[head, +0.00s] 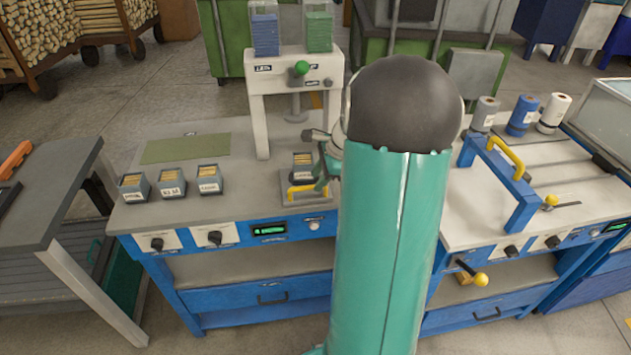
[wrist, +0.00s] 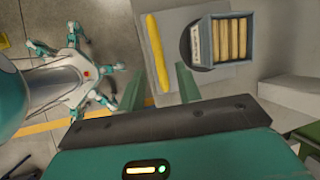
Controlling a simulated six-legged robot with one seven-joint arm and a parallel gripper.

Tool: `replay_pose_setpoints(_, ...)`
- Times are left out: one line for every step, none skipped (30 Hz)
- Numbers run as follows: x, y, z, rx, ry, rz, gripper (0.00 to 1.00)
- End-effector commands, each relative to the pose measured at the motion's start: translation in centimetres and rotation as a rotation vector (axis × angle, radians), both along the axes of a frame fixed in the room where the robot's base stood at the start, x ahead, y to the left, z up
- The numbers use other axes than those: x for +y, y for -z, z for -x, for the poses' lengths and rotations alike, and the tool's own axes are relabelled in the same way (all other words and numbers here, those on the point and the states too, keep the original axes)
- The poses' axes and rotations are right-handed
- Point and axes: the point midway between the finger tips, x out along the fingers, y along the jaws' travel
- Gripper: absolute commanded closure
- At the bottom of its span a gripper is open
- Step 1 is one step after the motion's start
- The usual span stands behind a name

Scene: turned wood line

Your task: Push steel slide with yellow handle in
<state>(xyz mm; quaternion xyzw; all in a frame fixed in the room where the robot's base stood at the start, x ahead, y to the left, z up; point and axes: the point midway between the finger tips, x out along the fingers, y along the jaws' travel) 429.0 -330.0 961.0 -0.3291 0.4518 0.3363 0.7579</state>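The steel slide (head: 290,198) sits on the left bench at the foot of a white press. Its yellow handle (head: 306,189) lies along its front edge. A small grey-blue box of wooden pieces (head: 302,160) rests on the slide. In the wrist view the slide (wrist: 236,78), the yellow handle (wrist: 157,55) and the box (wrist: 219,42) show from above. My gripper (wrist: 160,80) is open, with a green finger on either side of the handle's line. I cannot tell whether it touches the handle. In the head view my arm hides part of my gripper (head: 326,164).
The white press (head: 295,72) stands behind the slide. Several small boxes (head: 172,183) stand on the bench to the left. A second bench at right has a blue frame (head: 505,185) with a yellow handle. A grey table (head: 45,195) stands at far left.

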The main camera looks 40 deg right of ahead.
Motion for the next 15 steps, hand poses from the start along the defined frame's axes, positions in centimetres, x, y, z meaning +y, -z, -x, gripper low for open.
replay_pose_setpoints(0.2, 0.7, -0.3, 0.001, -0.001, -0.002, 0.66)
replay_pose_setpoints(0.3, 1.1, -0.4, 0.001, -0.002, -0.003, 0.66)
replay_pose_setpoints(0.4, 1.4, -0.6, 0.001, -0.002, -0.001, 0.66)
replay_pose_setpoints(0.4, 1.6, -0.7, 0.000, -0.001, -0.001, 0.66)
replay_pose_setpoints(0.4, 1.8, -0.8, 0.000, -0.001, 0.000, 0.66)
replay_pose_setpoints(0.5, 1.9, -0.8, 0.000, -0.001, 0.000, 0.66)
replay_pose_setpoints(0.5, 2.0, -0.9, 0.000, -0.001, 0.000, 0.66)
replay_pose_setpoints(0.5, 2.1, -0.9, 0.000, -0.001, 0.000, 0.66)
replay_pose_setpoints(0.5, 2.1, -0.9, 0.000, -0.001, 0.000, 0.66)
replay_pose_setpoints(0.5, 2.1, -0.9, 0.000, -0.001, 0.000, 0.66)
replay_pose_setpoints(0.5, 2.1, -0.9, 0.000, -0.001, 0.000, 0.66)
replay_pose_setpoints(0.5, 2.1, -0.9, 0.000, -0.001, 0.000, 0.66)
replay_pose_setpoints(0.5, 2.1, -0.9, 0.000, -0.001, 0.000, 0.66)
replay_pose_setpoints(0.5, 2.1, -0.9, 0.000, -0.001, 0.000, 0.66)
replay_pose_setpoints(0.5, 2.1, -0.9, 0.000, -0.001, 0.000, 0.68)
